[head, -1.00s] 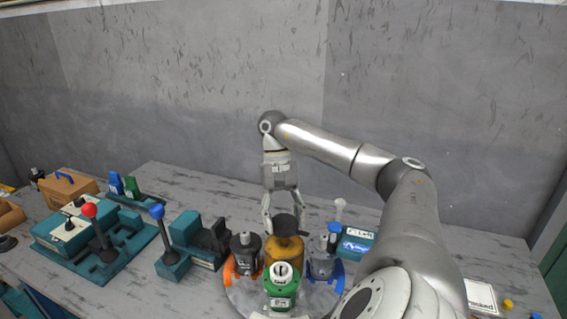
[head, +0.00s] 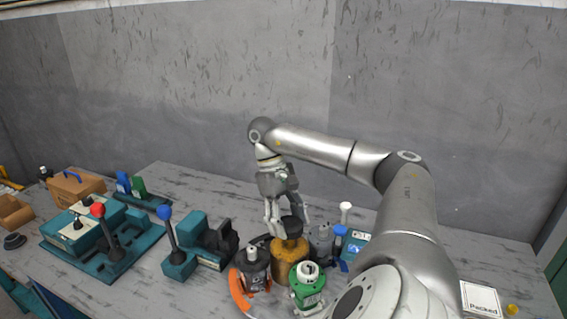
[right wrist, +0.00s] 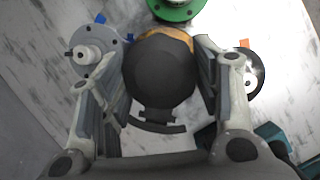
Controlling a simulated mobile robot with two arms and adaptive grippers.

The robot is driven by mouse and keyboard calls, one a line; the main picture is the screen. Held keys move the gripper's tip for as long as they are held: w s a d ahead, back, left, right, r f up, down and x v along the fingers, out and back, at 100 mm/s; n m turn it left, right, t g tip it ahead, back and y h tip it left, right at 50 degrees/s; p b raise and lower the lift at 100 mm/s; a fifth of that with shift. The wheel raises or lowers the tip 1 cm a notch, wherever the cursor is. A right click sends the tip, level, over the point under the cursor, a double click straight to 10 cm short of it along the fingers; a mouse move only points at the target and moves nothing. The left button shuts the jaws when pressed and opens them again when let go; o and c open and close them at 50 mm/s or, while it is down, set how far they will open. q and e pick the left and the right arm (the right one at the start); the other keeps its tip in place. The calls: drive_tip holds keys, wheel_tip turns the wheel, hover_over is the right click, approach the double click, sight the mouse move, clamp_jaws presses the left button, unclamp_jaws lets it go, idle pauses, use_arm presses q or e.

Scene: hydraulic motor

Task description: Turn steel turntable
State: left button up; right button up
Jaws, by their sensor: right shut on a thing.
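The steel turntable (head: 268,304) is a round grey disc, partly hidden under the motor parts on it and my right arm. At its middle stands a brass-coloured body (head: 290,262) topped by a black knob (head: 292,224). My right gripper (head: 290,232) points down and is shut on the knob. In the right wrist view, the fingers flank the round black knob (right wrist: 160,75). Around it are a dark motor on an orange base (head: 256,272), a green-based motor (head: 307,287) and a grey-blue motor (head: 322,242). My left gripper is out of view.
Left of the turntable stand a teal fixture with a blue-knobbed lever (head: 173,240) and a teal base with a red-knobbed lever (head: 108,235). A blue-capped part (head: 338,238) and a white-topped post (head: 346,212) are close at right. A "Packed" sign (head: 481,300) lies front right.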

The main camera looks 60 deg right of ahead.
drive_tip(key=shift+r+n+h, duration=0.1)
drive_tip(key=shift+n+h, duration=0.3)
drive_tip(key=shift+n, duration=1)
drive_tip(key=o, duration=1.4)
drive_tip(key=shift+a, duration=0.1)
